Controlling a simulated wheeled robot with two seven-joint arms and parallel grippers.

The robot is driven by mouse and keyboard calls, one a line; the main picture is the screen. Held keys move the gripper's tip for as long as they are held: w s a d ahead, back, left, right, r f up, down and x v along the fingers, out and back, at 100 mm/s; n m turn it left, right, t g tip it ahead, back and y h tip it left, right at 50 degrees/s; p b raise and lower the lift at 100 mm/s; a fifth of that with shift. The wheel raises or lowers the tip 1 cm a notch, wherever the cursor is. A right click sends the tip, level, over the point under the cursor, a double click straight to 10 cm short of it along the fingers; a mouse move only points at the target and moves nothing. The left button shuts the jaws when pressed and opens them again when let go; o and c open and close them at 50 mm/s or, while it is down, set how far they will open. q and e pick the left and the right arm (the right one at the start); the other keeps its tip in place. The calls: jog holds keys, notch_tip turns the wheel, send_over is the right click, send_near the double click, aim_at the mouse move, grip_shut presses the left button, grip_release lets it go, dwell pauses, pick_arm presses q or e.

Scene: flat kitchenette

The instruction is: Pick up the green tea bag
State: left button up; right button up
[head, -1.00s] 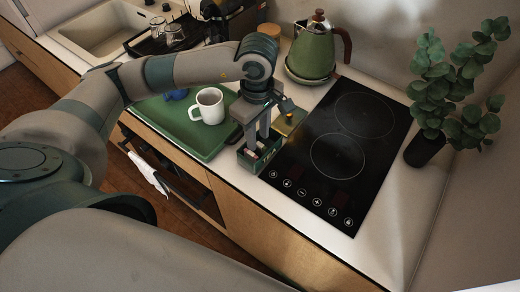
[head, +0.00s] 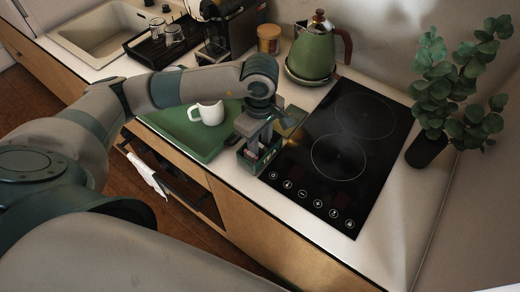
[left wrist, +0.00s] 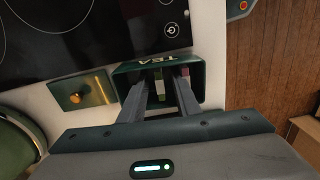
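The tea box (left wrist: 128,72) is a small dark green open box with TEA lettering, on the counter beside the hob; it also shows in the head view (head: 246,163). A green tea bag (left wrist: 158,87) stands upright inside it in the left wrist view. A pinkish bag (left wrist: 185,72) stands to its right, partly hidden by a finger. My left gripper (left wrist: 161,84) is open, pointing down, with its fingertips at the box opening on either side of the green tea bag. Whether the fingers touch either bag I cannot tell. My right gripper is not in view.
The box's lid with a brass knob (left wrist: 83,92) lies beside it. The black hob (head: 335,150) is right of the box. A green tray (head: 190,137) with a white mug (head: 207,114) is left. A green kettle (head: 313,55) and a plant (head: 455,90) stand behind.

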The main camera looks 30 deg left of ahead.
aim_at(260, 145)
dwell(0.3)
pick_arm(q)
grip_shut()
jog(key=shift+r, duration=0.15)
jog(key=shift+w+r+b, duration=0.1)
jog(key=shift+r+b, duration=0.3)
jog(key=shift+r, duration=0.15)
notch_tip(260, 145, up, 8)
jog(key=b, duration=0.2)
jog(key=shift+b, duration=0.4)
jog(key=shift+r, duration=0.3)
